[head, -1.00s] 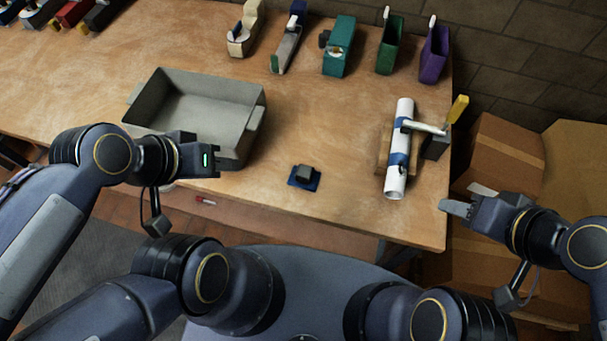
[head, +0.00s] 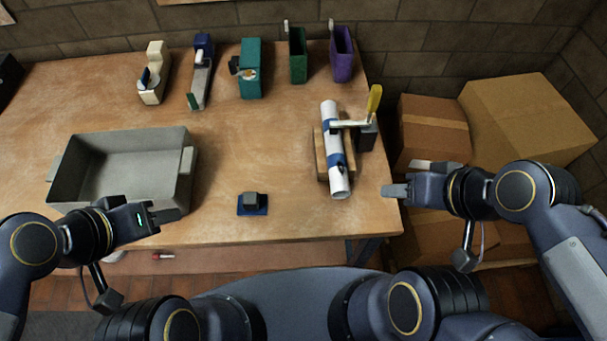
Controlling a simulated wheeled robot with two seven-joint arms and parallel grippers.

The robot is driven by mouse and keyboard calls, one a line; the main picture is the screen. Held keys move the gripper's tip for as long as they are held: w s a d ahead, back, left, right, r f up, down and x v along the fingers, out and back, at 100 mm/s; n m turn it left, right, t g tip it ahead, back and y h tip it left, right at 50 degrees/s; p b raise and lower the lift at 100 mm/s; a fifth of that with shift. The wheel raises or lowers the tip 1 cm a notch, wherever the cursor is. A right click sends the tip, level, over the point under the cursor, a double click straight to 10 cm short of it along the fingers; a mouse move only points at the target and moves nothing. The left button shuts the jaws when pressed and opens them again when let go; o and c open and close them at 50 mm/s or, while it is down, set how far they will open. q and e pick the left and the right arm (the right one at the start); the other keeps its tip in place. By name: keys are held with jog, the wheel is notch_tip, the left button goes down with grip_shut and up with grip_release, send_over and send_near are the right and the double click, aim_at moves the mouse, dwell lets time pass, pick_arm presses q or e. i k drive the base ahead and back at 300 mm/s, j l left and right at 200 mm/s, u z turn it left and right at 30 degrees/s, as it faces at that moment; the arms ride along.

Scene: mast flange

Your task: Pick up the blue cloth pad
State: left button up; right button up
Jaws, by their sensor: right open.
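The blue cloth pad (head: 242,210) lies flat near the front edge of the wooden table. A small dark grey block (head: 252,199) sits on the pad and hides its middle. My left gripper (head: 150,220) is left of the pad, in front of the grey tray; its finger opening cannot be made out. My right gripper (head: 397,178) is open and empty at the table's right edge, well to the right of the pad and apart from it.
A grey tray (head: 190,165) stands at left on the table (head: 225,135). A white tube with blue bands (head: 332,150) lies on a wooden support, held by a yellow-handled clamp (head: 374,100). Tape dispensers and holders line the back. Cardboard boxes (head: 432,130) stand to the right.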

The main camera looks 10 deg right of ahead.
aim_at(249, 204)
jog(key=l, duration=0.7)
jog(key=k+l, duration=0.1)
jog(key=l, duration=0.55)
jog(key=u, duration=0.05)
